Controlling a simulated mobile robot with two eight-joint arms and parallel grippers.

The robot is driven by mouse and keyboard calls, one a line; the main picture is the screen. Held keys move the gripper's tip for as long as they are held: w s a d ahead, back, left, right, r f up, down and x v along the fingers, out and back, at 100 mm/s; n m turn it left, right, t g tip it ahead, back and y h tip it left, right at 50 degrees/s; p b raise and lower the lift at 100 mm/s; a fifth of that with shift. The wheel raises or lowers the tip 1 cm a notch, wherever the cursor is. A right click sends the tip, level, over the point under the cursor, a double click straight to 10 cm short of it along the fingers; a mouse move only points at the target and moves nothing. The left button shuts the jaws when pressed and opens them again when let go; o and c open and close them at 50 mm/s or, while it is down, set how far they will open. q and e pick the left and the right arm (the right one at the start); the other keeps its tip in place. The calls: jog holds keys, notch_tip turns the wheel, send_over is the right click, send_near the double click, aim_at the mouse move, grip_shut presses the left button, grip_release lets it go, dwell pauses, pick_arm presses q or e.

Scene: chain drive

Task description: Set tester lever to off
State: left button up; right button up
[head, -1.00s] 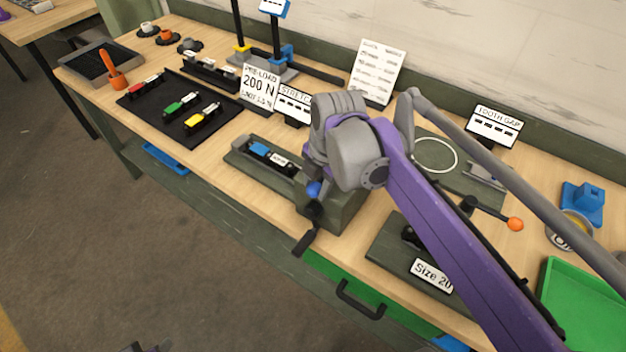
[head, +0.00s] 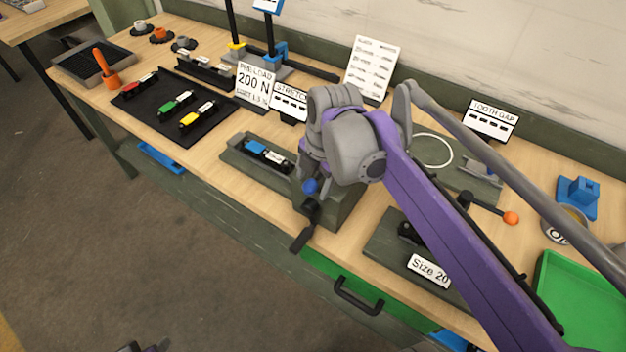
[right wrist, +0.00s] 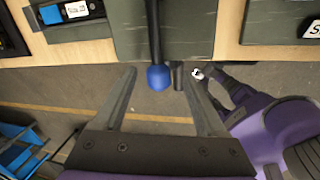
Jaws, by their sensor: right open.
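The tester is a dark green box (head: 345,208) at the front edge of the bench. Its lever is a black rod with a blue ball knob (head: 310,186), pointing out over the front edge. In the right wrist view the blue knob (right wrist: 158,77) appears between the fingers of my right gripper (right wrist: 159,72). The fingers are open, with a gap on both sides of the knob. In the head view my right wrist hides much of the tester and most of the gripper.
A tray with a blue link (head: 255,147) lies left of the tester. The Size 20 block (head: 428,268) is to its right. A drawer handle (head: 358,298) sticks out of the bench front below. Floor space in front is clear.

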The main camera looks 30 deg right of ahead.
pick_arm(q)
jog(key=shift+w+r+p, duration=0.15)
jog(key=shift+r+p, duration=0.2)
jog(key=shift+r, duration=0.15)
pick_arm(e)
notch_tip(320, 180, up, 10)
jog(key=s, duration=0.2)
jog(key=shift+d, duration=0.2)
